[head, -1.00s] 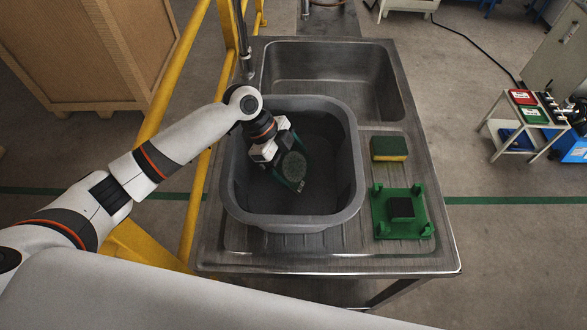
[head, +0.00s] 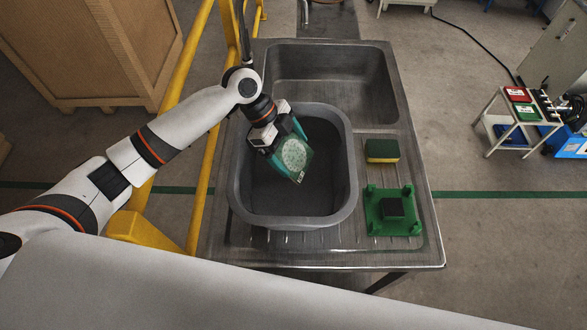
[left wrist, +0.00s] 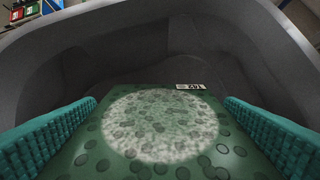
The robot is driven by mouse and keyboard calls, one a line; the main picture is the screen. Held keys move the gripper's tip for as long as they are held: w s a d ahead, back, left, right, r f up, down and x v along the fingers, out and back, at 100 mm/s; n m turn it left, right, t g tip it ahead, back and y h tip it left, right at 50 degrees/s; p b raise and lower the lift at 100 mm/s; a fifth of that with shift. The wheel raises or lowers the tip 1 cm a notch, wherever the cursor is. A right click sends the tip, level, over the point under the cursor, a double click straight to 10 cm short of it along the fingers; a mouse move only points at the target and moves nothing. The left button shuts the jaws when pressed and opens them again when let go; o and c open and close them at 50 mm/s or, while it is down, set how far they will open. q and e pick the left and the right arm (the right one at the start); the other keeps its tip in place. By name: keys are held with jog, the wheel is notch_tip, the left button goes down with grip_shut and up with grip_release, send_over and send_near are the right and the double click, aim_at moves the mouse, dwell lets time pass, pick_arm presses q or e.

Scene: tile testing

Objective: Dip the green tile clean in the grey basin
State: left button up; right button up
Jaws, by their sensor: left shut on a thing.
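My left gripper (head: 284,143) is shut on the green tile (head: 301,171), holding it tilted by its edges over the grey basin (head: 240,196), within the rim's outline. The tile has a pale, whitish round patch with darker green spots and a small white label reading 182 or similar. In the left wrist view the tile (left wrist: 90,158) lies between two teal ribbed fingers, with the basin's dark inside beyond it. I cannot tell whether liquid stands in the basin. My right gripper is not in view.
The basin stands on a metal sink unit (head: 425,225). To its right are a green and yellow sponge (head: 382,151) and a green stand (head: 378,222) with corner posts and a dark block. An empty sink bowl (head: 330,75) lies behind. A yellow railing (head: 200,190) runs along the left.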

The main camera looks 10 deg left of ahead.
aim_at(290, 150)
pick_arm(q)
jog(key=shift+r+p, duration=3.3)
jog(key=shift+r, duration=0.85)
notch_tip(290, 150, up, 4)
jog(key=shift+f, duration=0.1)
